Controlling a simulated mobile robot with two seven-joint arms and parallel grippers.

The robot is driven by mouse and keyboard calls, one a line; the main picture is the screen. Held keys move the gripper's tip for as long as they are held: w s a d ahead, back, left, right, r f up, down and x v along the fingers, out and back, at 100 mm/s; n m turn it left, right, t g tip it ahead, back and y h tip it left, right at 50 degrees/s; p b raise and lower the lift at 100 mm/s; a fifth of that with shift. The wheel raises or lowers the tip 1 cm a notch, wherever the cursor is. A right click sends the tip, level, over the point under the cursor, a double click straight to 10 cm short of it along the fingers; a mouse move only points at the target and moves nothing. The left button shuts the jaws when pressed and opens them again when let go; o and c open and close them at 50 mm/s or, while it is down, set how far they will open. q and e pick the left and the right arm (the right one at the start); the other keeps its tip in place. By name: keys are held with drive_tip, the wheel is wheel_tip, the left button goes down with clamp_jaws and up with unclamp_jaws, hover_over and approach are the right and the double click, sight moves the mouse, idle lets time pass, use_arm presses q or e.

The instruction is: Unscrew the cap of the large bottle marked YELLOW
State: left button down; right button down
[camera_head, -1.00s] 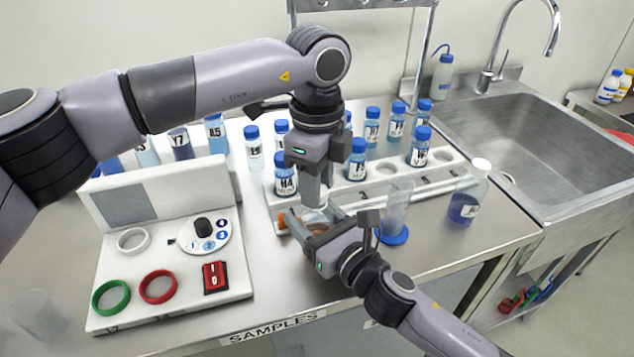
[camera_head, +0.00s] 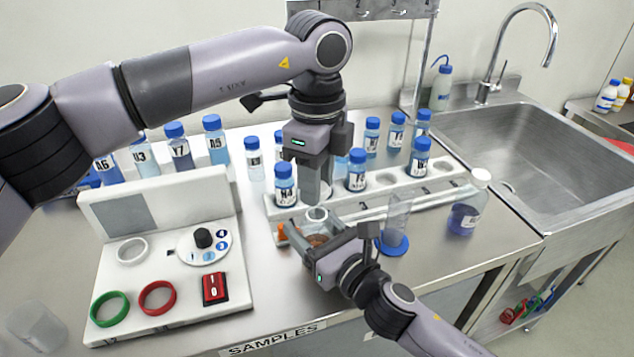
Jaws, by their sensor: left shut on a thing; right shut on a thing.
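A wide bottle with brownish-orange contents (camera_head: 318,240) stands at the front of the sample rack. No YELLOW marking can be read on it. My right gripper (camera_head: 300,240) is shut around its body, hiding part of it. A pale round neck (camera_head: 317,214) with a darker centre shows on top and looks open. My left gripper (camera_head: 316,192) points down just above the neck, with a small gap. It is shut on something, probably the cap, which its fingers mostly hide.
The white rack (camera_head: 440,192) with blue-capped vials is close behind both grippers. A clear cylinder on a blue base (camera_head: 394,241) and a white-capped bottle of blue liquid (camera_head: 464,215) stand right. A white control panel (camera_head: 180,325) is left; the sink (camera_head: 545,150) is far right.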

use_arm(q)
drive_tip(key=shift+r, duration=1.45)
use_arm(e)
drive_tip(key=shift+c, duration=0.8)
unclamp_jaws()
